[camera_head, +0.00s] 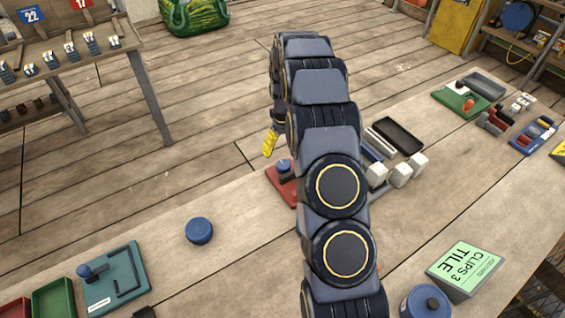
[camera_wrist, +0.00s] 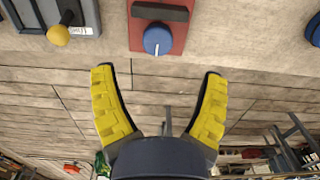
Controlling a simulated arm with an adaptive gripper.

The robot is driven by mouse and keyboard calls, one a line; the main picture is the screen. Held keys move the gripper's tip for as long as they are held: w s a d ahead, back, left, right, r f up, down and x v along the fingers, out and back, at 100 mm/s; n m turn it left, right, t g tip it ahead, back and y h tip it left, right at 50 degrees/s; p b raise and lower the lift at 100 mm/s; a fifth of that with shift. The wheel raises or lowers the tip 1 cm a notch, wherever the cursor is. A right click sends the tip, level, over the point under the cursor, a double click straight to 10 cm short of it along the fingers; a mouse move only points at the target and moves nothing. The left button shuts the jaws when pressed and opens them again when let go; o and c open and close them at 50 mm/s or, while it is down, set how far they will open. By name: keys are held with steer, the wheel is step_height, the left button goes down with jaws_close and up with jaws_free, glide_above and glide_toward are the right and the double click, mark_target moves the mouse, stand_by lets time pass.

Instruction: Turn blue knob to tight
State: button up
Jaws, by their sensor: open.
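The blue knob (camera_wrist: 158,39) sits on a red plate (camera_wrist: 180,32) with a dark bar across it. A white mark on the knob points down in the wrist view. In the head view the knob (camera_head: 284,167) and red plate (camera_head: 285,190) are partly hidden behind my arm. My gripper (camera_wrist: 158,72) is open and empty, its two yellow fingers apart. The knob lies beyond the fingertips, roughly centred on the gap, and no contact shows. In the head view only one yellow finger (camera_head: 269,143) shows, near the red plate. No tight marking is readable.
A round blue object (camera_head: 199,231) and a teal plate (camera_head: 128,288) with a blue knob lie left on the bench. White blocks (camera_head: 400,175) and a black tray (camera_head: 398,134) stand right of my arm. In the wrist view a yellow knob (camera_wrist: 59,36) is at upper left.

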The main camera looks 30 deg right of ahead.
mark_target(283, 164)
steer(key=shift+w+d+f, duration=0.1)
steer(key=shift+d+f, duration=0.1)
steer(key=shift+f, duration=0.3)
step_height(283, 164, down, 7)
steer(key=shift+f, duration=0.1)
steer(key=c, duration=1.1)
